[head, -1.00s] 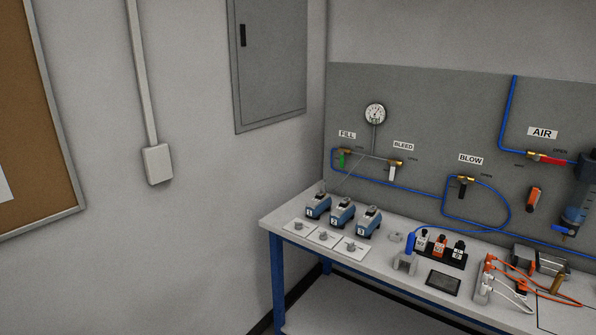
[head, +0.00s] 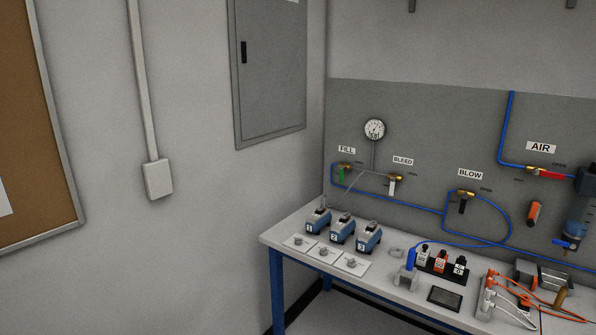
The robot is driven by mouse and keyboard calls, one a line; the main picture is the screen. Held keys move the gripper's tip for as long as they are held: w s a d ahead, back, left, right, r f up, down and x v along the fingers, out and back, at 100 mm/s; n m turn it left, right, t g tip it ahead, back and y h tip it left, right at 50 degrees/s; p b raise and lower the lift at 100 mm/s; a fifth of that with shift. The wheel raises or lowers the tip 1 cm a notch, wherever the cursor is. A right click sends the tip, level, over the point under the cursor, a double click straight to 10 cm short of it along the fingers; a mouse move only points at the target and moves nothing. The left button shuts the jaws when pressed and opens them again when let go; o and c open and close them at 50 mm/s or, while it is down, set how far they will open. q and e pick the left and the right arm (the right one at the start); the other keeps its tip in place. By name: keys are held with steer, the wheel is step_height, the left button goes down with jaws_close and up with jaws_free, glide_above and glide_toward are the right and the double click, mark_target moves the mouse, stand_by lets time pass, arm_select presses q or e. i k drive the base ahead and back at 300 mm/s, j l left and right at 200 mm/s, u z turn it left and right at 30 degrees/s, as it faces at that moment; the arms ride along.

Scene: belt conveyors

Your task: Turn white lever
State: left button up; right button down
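The white lever (head: 392,187) hangs straight down from the brass valve under the BLEED label (head: 403,161) on the grey back panel. A green lever (head: 341,174) hangs under the FILL label (head: 347,150) to its left. A black lever (head: 462,205) hangs under the BLOW label (head: 470,174) to its right. A red lever (head: 550,174) lies nearly level under the AIR label (head: 541,147). A round gauge (head: 374,129) sits above the FILL and BLEED valves. Neither of my grippers shows in the head view.
The bench (head: 385,301) below the panel carries three numbered blue devices (head: 342,232), small bottles in a black rack (head: 440,264) and orange cables (head: 515,289). A grey cabinet (head: 270,75) hangs on the left wall. The floor left of the bench looks clear.

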mark_target(393, 179)
steer(key=i+l, duration=0.3)
steer(key=l, duration=0.15)
steer(key=i+l+z, duration=0.15)
steer(key=i+l, duration=0.15)
steer(key=l, duration=0.2)
steer(key=i+l, duration=0.3)
steer(key=l+z, duration=0.05)
steer(key=l, duration=0.05)
